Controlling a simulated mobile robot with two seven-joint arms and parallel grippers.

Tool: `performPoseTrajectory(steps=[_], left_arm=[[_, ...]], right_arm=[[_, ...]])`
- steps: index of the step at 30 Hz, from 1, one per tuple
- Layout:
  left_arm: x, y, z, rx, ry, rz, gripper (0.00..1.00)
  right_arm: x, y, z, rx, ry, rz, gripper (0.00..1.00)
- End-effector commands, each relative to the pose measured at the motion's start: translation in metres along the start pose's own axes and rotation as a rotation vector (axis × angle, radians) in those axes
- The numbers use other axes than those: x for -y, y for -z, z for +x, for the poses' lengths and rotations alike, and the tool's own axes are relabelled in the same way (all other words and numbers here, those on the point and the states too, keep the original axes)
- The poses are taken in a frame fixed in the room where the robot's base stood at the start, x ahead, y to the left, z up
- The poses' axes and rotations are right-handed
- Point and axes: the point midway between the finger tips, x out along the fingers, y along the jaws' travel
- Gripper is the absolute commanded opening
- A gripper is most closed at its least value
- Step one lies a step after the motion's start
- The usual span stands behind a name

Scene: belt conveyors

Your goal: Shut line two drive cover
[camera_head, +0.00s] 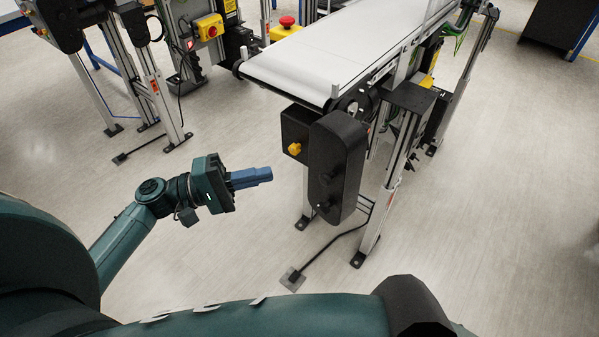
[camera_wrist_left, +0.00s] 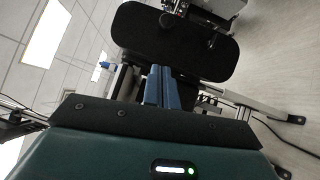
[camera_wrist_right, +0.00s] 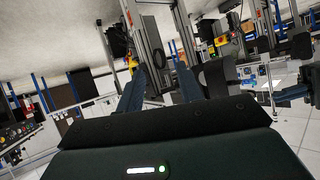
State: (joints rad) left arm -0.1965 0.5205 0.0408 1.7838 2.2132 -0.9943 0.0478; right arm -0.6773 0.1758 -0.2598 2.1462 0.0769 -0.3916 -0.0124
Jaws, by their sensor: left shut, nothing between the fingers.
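The drive cover (camera_head: 337,168) is a black oblong plate with rounded ends and dark knobs on its face. It stands out at an angle at the near end of the white-belt conveyor, and a round pulley (camera_head: 352,103) shows bare above it. In the left wrist view the cover (camera_wrist_left: 165,43) lies across the top. My left gripper (camera_head: 270,175) has its blue fingers together and empty, pointing at the cover from the left with a visible gap in the head view. My right gripper (camera_wrist_right: 160,80) shows only in its wrist view, fingers apart and empty, away from the cover.
A black box with a yellow knob (camera_head: 294,148) sits beside the cover under the belt (camera_head: 320,55). Conveyor legs (camera_head: 378,220) and a cable to a floor plate (camera_head: 292,280) stand below. Another conveyor stand (camera_head: 160,95) is at upper left.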

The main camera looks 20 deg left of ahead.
Motion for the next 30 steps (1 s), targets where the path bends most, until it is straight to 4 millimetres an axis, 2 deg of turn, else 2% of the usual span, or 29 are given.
performPoseTrajectory(steps=[1, 6, 12, 18, 30], left_arm=[[-0.004, 0.0, 0.013, 0.002, -0.002, 0.001, 0.0], [-0.003, 0.0, 0.048, 0.002, -0.001, 0.001, 0.0], [-0.002, -0.021, 0.068, 0.0, 0.001, -0.001, 0.0], [0.0, -0.028, 0.075, 0.0, 0.002, 0.001, 0.0], [0.001, -0.029, 0.076, -0.002, 0.001, 0.001, 0.0]], right_arm=[[0.0, 0.003, -0.002, 0.004, -0.002, -0.007, 0.36], [-0.001, 0.006, -0.006, 0.014, -0.007, -0.029, 0.36], [0.0, 0.015, -0.011, 0.018, -0.008, -0.056, 0.36], [-0.001, 0.01, -0.01, 0.031, -0.01, -0.061, 0.36], [-0.001, 0.01, -0.009, 0.031, -0.014, -0.053, 0.36]])
